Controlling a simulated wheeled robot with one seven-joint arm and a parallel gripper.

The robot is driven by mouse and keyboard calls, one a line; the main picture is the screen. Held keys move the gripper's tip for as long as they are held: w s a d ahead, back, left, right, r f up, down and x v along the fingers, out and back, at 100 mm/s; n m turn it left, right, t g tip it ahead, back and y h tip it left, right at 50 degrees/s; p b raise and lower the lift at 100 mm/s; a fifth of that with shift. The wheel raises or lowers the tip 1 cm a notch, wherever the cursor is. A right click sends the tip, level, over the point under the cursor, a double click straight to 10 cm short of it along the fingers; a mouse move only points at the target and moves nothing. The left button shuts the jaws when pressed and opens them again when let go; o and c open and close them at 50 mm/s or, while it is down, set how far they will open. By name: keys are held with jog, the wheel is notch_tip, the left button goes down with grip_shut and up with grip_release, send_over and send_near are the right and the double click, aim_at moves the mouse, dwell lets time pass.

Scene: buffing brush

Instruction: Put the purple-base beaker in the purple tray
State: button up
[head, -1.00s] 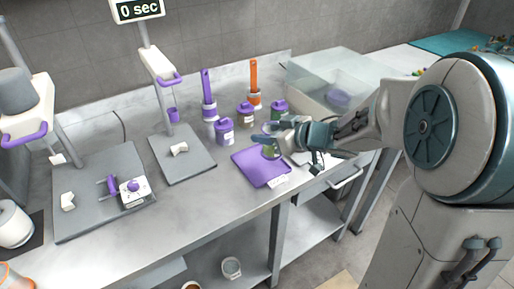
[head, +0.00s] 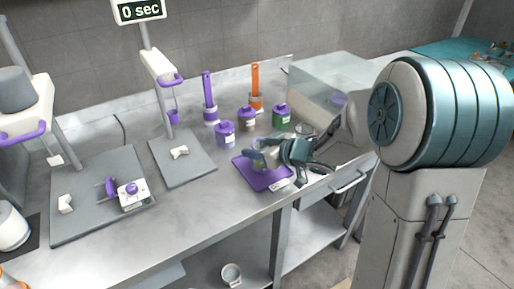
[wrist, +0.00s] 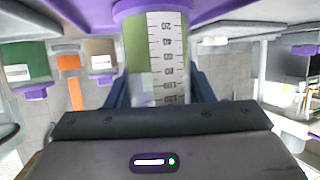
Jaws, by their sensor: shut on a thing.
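The purple-base beaker (wrist: 165,50) is held upside down in the wrist picture, with its purple base at the top and its white measuring scale facing me. My gripper (head: 268,153) is shut on its sides, and both dark fingers show beside it in the wrist view. In the head view the beaker (head: 259,159) is partly hidden by my gripper and is over the purple tray (head: 264,183). The tray's purple surface also shows at the top of the wrist view (wrist: 75,12). I cannot tell whether the base touches the tray.
Purple-lidded jars (head: 225,133), a green jar (head: 281,117), a purple brush (head: 209,100) and an orange brush (head: 255,88) stand behind the tray. A clear box (head: 320,85) is behind right. A grey stand (head: 182,155) is left. Bare counter lies in front-left.

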jog(key=o, duration=1)
jog(key=shift+f, duration=0.1)
jog(key=shift+r, duration=0.3)
jog(key=s+d+r+m+t+h+p, duration=0.1)
jog(key=s+d+r+m+h, duration=0.2)
jog(key=d, duration=0.4)
jog(key=s+d+r+m+h, duration=0.1)
jog(key=s+d+m+h, duration=0.15)
jog(key=d+h, duration=0.35)
jog(key=s+d+r+m+t+h+p, duration=0.1)
jog(key=s+d+r+m+h, duration=0.25)
jog(key=d, duration=0.45)
jog(key=s+a+f+g, duration=0.1)
jog(key=s+g, duration=0.1)
jog(key=s, duration=0.3)
jog(key=s+a+f+m+g+y, duration=0.1)
jog(key=s+a+g, duration=0.1)
jog(key=s, duration=0.4)
jog(key=s+a+f+g, duration=0.1)
jog(key=s+f+g, duration=0.1)
jog(key=s, duration=0.3)
jog(key=shift+s+a+f+m+g+y, duration=0.1)
jog(key=shift+s+a+m+g+y, duration=0.2)
jog(key=shift+g, duration=0.5)
